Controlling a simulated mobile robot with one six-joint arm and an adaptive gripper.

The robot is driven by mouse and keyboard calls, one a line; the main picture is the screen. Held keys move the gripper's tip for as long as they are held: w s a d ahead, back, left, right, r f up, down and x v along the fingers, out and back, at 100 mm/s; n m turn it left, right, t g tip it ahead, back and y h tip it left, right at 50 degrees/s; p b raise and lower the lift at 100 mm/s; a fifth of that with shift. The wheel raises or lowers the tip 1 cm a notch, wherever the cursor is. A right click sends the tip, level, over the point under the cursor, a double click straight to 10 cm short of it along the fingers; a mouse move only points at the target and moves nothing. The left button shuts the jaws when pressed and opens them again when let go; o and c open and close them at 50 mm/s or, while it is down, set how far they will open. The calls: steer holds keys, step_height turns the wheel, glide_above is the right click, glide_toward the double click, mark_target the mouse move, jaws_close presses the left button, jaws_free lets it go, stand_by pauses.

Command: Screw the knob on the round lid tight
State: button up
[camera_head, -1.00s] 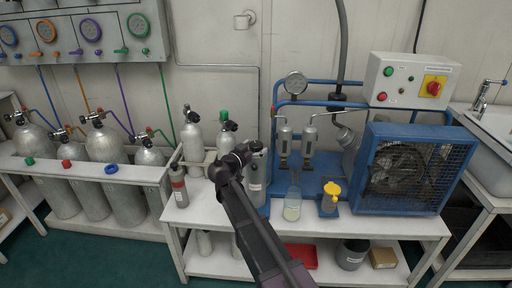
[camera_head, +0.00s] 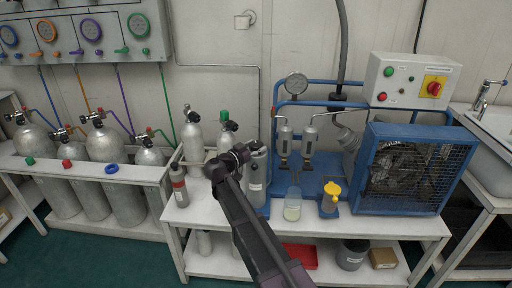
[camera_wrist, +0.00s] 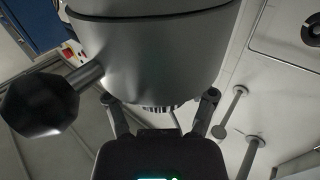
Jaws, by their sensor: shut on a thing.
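A grey upright cylinder (camera_head: 257,172) stands on the white bench in the head view, and my gripper (camera_head: 243,152) is at its top. In the wrist view a large grey rounded body (camera_wrist: 155,50) with a dark seam, which seems to be the round lid, fills the upper middle. A ribbed edge, apparently the knob (camera_wrist: 158,108), shows between the fingers of my gripper (camera_wrist: 160,112), which is shut on it. Most of the knob is hidden. A dark faceted grip (camera_wrist: 40,105) on a short metal rod sticks out at the left of the grey body.
A blue compressor frame (camera_head: 415,165) with a caged fan stands right of the cylinder. A small fire-extinguisher-like bottle (camera_head: 179,187) and grey cylinders (camera_head: 192,140) stand left. A jar (camera_head: 292,204) and yellow-topped cup (camera_head: 331,195) are near the front.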

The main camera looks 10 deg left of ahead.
steer(key=shift+w+m+g+h, duration=0.15)
steer(key=shift+m+g+h, duration=1.2)
steer(key=shift+h, duration=0.45)
steer(key=shift+m+g+h, duration=0.4)
steer(key=shift+m+g, duration=0.05)
steer(key=o, duration=1.1)
steer(key=shift+c, duration=0.2)
steer(key=shift+s+a, duration=0.1)
steer(key=shift+s, duration=0.1)
steer(key=v, duration=1.1)
steer(key=shift+s+a, duration=0.25)
steer(key=shift+s, duration=0.05)
